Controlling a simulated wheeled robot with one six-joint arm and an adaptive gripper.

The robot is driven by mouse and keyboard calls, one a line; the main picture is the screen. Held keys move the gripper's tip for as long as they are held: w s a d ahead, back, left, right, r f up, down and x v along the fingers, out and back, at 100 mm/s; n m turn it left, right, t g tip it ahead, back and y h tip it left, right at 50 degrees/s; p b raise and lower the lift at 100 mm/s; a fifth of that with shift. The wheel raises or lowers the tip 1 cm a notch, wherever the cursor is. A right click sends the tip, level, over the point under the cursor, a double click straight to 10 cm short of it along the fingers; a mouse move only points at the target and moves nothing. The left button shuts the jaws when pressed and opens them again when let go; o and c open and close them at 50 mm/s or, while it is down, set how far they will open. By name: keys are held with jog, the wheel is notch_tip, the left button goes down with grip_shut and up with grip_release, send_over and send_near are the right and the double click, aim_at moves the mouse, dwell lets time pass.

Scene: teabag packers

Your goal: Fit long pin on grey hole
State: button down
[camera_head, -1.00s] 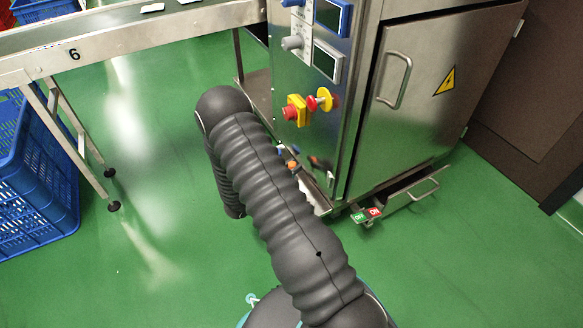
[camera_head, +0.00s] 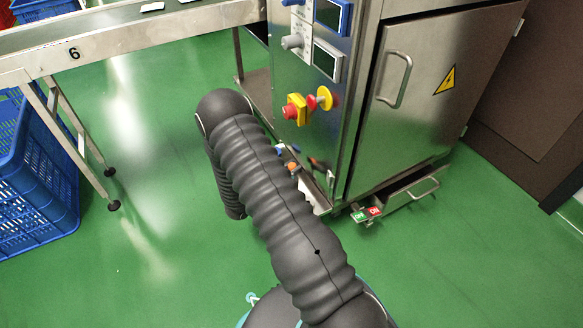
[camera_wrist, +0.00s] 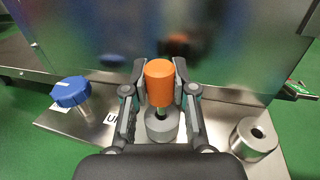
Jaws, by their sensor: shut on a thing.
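My gripper (camera_wrist: 160,76) is shut on an orange-capped pin (camera_wrist: 159,86), one finger on each side of the cap. The pin is upright, and a short length of its metal shaft shows below the cap. Its lower end meets a grey round socket (camera_wrist: 161,127); how deep it sits cannot be told. A second grey, metallic socket with an open dark hole (camera_wrist: 257,133) stands to the right. A blue-capped pin (camera_wrist: 73,92) stands tilted in the picture to the left. In the head view my arm hides most of the gripper; the orange cap (camera_head: 293,167) shows beside it.
The sockets stand on a metal shelf (camera_wrist: 100,140) at the foot of a steel cabinet (camera_head: 415,95). A pulled-out drawer (camera_head: 408,203) juts out at right. A conveyor (camera_head: 130,45) and blue crates (camera_head: 38,185) are at left. Green floor is clear between.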

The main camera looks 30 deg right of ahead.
jog(key=shift+f, duration=1.5)
jog(key=c, duration=0.9)
grip_release()
jog(key=shift+o, duration=0.2)
jog(key=v, duration=1.2)
